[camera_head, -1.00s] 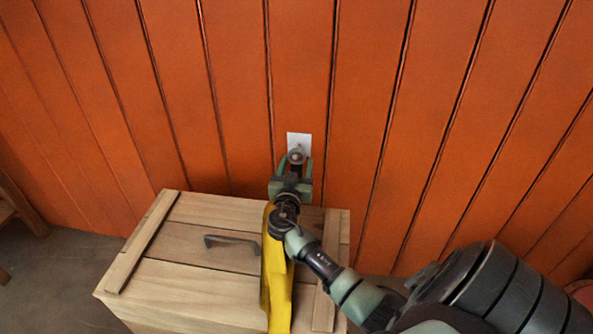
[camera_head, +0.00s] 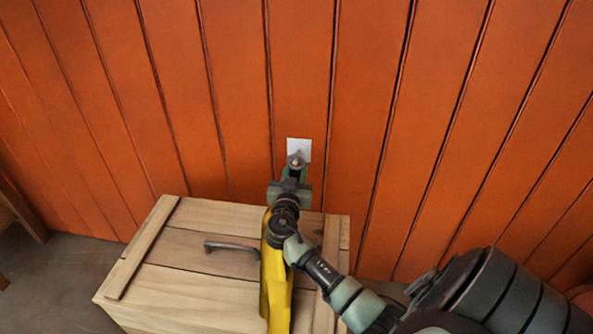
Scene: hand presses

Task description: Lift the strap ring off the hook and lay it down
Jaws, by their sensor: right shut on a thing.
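The hook (camera_head: 296,160) sticks out from a small white plate (camera_head: 304,146) on the orange wall. My right gripper (camera_head: 294,174) is right below the hook's round end, its fingers together and shut on the strap ring. The ring itself is mostly hidden by the fingers, so I cannot tell whether it still touches the hook. The yellow strap (camera_head: 275,290) hangs down behind my right wrist, in front of the wooden chest. My left gripper is not in view.
A wooden chest (camera_head: 180,270) with a dark handle (camera_head: 232,247) on its lid stands against the wall below the hook. The lid's left part is clear. Part of a wooden piece of furniture (camera_head: 18,210) shows at the left edge.

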